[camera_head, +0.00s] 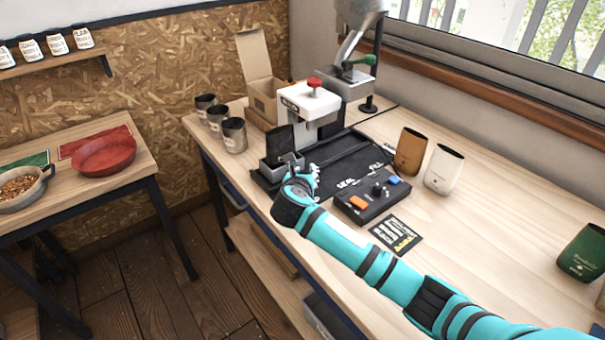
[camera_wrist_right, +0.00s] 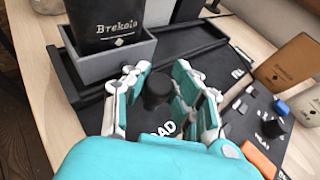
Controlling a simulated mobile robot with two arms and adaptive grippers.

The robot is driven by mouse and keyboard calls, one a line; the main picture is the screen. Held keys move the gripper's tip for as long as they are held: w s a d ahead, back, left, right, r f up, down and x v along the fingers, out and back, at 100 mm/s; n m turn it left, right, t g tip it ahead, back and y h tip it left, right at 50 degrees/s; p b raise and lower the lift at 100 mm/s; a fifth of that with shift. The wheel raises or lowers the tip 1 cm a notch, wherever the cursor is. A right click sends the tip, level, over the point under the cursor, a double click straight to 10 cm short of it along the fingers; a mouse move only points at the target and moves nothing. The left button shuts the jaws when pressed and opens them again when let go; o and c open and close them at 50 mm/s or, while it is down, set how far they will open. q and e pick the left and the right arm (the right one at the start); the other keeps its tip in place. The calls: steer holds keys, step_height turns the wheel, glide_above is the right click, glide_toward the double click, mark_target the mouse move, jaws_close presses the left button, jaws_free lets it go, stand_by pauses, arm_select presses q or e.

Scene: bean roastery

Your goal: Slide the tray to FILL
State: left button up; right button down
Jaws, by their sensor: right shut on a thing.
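The grey tray (camera_head: 272,171) sits at the left end of a black track on the workbench, with a black bag (camera_head: 279,146) upright in it. In the wrist view the tray (camera_wrist_right: 105,66) holds this bag, marked Brekolo (camera_wrist_right: 108,28). The FILL label (camera_head: 380,165) is at the right end of the track base, beyond the SEAL label (camera_head: 347,184). My right gripper (camera_head: 300,174) is at the tray's near right side. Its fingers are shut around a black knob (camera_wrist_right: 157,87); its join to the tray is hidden. A partly covered label ending in "OAD" lies below. My left gripper is out of view.
A white sealer (camera_head: 309,107) with a red knob stands behind the track. A control box (camera_head: 372,198) with orange and blue buttons is in front. Brown (camera_head: 410,151) and white (camera_head: 443,169) bags stand right. Several dark tins (camera_head: 234,134) and an open carton (camera_head: 262,106) stand left.

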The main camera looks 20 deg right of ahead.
steer(key=w+d+p, duration=0.1)
steer(key=d, duration=0.2)
steer(key=w+d+p, duration=0.1)
steer(key=d, duration=0.3)
steer(key=w+d+p, duration=0.2)
steer(key=d, duration=0.1)
steer(key=shift+d+r, duration=0.2)
steer(key=shift+d, duration=0.2)
steer(key=w+d, duration=0.1)
steer(key=d, duration=0.3)
steer(key=w+d, duration=0.1)
steer(key=d, duration=0.3)
steer(key=w+d, duration=0.2)
steer(key=d, duration=0.1)
steer(key=shift+w+d+f, duration=0.1)
steer(key=shift+d, duration=0.3)
steer(key=shift+w+d, duration=0.3)
steer(key=shift+d, duration=0.6)
steer(key=c, duration=1)
jaws_free()
steer(key=shift+d, duration=0.1)
steer(key=shift+c, duration=0.2)
